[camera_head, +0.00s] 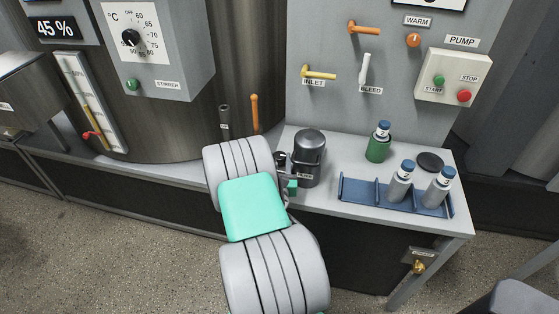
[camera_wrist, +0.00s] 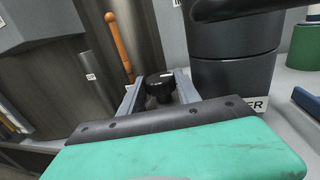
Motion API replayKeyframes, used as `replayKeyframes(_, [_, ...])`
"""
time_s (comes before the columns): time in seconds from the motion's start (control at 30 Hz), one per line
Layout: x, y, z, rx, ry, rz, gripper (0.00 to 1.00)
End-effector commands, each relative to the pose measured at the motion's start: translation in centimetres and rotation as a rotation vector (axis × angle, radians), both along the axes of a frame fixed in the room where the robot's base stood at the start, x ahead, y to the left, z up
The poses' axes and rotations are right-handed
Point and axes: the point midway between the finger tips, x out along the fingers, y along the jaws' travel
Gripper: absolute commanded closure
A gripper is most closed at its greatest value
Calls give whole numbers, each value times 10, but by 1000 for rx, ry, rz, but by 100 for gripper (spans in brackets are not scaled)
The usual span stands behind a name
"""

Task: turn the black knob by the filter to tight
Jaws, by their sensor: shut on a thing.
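The filter (camera_head: 309,160) is a dark grey cylinder standing on the left part of the grey bench. It also fills the upper right of the wrist view (camera_wrist: 232,75), with part of a label at its base. The black knob (camera_wrist: 160,84) sits left of the filter and has a small white mark on top. My gripper (camera_wrist: 158,92) is shut on the knob, with one grey finger on each side of it. In the head view my arm covers most of the gripper, and the knob is hard to make out there.
An orange lever (camera_head: 255,112) and a dark lever (camera_head: 224,120) rise left of the filter. A green holder with a bottle (camera_head: 377,147) and a blue rack (camera_head: 356,190) with two bottles stand to the right. A panel with valve handles (camera_head: 330,100) rises behind.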

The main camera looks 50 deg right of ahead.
Motion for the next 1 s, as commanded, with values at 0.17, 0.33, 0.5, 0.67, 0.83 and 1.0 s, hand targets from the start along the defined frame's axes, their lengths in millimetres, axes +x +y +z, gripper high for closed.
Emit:
replayKeyframes(0.17, [2, 2, -3, 0, -1, -52, 100])
replayKeyframes(0.33, [5, 3, -4, -1, -2, -156, 100])
replayKeyframes(0.5, [7, 4, -4, 1, -2, -299, 100])
replayKeyframes(0.67, [7, 3, -5, 0, -2, -403, 100])
replayKeyframes(0.83, [8, 3, -8, 0, -6, -481, 100])
replayKeyframes(1.0, [8, 3, -12, 1, -7, -546, 100])
